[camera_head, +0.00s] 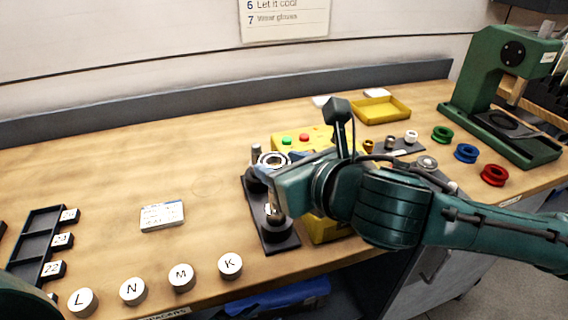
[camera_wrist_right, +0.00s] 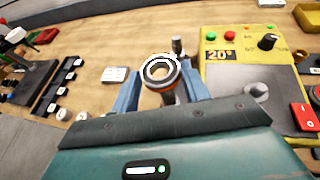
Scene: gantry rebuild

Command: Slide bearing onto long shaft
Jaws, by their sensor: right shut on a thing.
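The bearing (camera_wrist_right: 161,70) is a silver ring with an orange band at its lower edge. My right gripper (camera_wrist_right: 160,88) is shut on it, one blue finger at each side. In the head view the bearing (camera_head: 272,159) shows at the gripper's tip (camera_head: 266,172), above the dark base plate (camera_head: 280,244). A metal post (camera_head: 256,151) rises just behind the bearing and also shows in the wrist view (camera_wrist_right: 178,46). Another metal post (camera_head: 273,214) stands nearer the front of the plate. Which is the long shaft is unclear. The bearing's underside is hidden.
A yellow heater box (camera_head: 290,140) with buttons stands right of the bearing, partly behind my arm. A yellow tray (camera_head: 381,110), coloured rings (camera_head: 466,153) and a green press (camera_head: 490,90) are further right. Lettered round pieces (camera_head: 182,277) line the front edge; the left middle is mostly clear.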

